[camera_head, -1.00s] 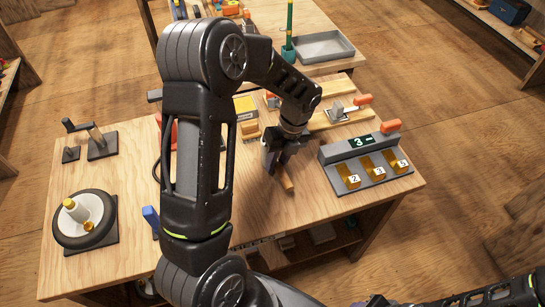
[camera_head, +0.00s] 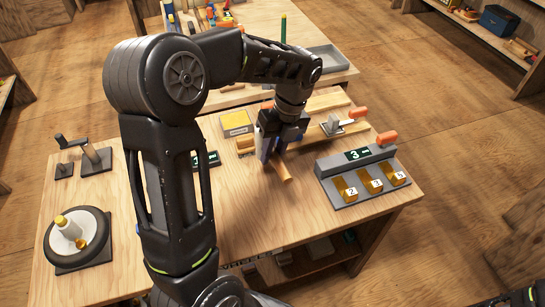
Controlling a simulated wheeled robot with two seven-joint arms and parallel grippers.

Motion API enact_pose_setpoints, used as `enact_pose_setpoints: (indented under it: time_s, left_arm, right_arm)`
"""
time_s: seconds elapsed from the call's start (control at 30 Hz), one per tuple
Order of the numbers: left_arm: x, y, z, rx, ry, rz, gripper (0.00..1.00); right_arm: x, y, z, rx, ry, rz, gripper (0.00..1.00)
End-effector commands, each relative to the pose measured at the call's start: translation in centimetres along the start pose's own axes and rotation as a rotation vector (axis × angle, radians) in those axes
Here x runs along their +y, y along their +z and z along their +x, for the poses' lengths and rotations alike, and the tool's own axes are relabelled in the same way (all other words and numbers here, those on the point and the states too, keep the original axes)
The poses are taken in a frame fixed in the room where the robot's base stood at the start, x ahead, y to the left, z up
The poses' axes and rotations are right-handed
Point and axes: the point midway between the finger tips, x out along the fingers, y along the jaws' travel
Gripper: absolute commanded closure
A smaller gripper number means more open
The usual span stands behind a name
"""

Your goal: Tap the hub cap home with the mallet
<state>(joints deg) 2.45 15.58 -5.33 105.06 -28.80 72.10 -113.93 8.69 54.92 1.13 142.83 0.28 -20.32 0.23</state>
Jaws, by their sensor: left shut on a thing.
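A black tyred wheel (camera_head: 103,240) lies flat on a dark plate at the left of the bench. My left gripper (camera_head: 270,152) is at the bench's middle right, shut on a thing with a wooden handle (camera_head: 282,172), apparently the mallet. The handle points toward the front; the mallet's head is hidden by the gripper. My right gripper is out of view.
A grey numbered box (camera_head: 340,163) with brass-coloured flaps stands to the right of the gripper. A yellow box (camera_head: 236,122) and a toggle clamp (camera_head: 334,125) lie behind. A crank stand (camera_head: 97,158) is at the back left. My left arm hides the bench's centre-left.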

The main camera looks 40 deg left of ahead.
Motion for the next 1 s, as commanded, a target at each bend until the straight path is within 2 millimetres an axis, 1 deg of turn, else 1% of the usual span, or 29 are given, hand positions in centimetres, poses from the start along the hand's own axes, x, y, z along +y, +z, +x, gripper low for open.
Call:
enact_pose_setpoints:
  time_s: [0.47,0.57,0.63,0.77,0.87,0.97,1.0]
  left_arm:
    - [0.0,0.0,0.0,0.0,0.0,-0.003,1.0]
    - [-0.3,-0.1,0.0,0.009,0.0,-0.034,1.0]
    - [-0.8,-0.3,0.0,0.025,0.001,-0.089,1.0]
    - [-2.4,-0.9,-0.1,0.079,0.0,-0.293,1.0]
    - [-4.3,-1.7,-0.3,0.145,0.002,-0.533,1.0]
    - [-6.5,-2.6,-0.7,0.225,0.001,-0.828,1.0]
    - [-7.4,-3.0,-0.9,0.259,0.0,-0.954,1.0]
  right_arm:
    - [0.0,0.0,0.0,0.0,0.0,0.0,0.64]
    - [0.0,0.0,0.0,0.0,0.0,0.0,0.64]
    - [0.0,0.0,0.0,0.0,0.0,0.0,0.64]
    - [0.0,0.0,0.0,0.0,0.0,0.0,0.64]
    - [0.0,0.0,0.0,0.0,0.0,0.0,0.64]
    - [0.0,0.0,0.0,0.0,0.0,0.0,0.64]
    - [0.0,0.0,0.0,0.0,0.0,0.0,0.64]
